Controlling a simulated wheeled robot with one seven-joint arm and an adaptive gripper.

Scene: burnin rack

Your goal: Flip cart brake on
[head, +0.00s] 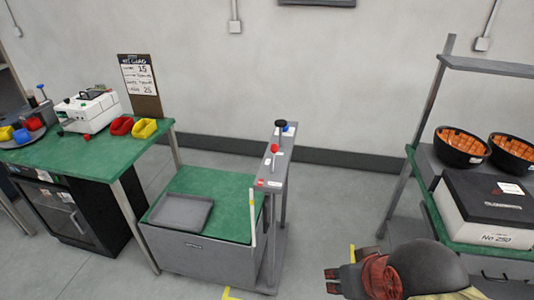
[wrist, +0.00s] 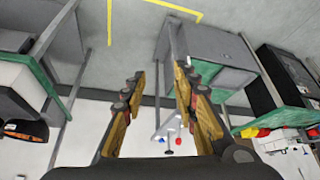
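The grey cart (head: 205,258) with a green top stands in the middle of the head view. Its raised grey handle post and bar (head: 275,170) is at its right end. In the wrist view, inverted, the red knob (wrist: 178,141) and black knob (wrist: 168,153) show beyond my gripper (wrist: 160,75). My gripper (head: 333,281) is open and empty, right of the cart and apart from it.
A grey tray (head: 181,212) lies on the cart. A green workbench (head: 95,157) with a white device and red and yellow bins is at left. A shelf rack (head: 420,190) with black bowls and a box stands at right.

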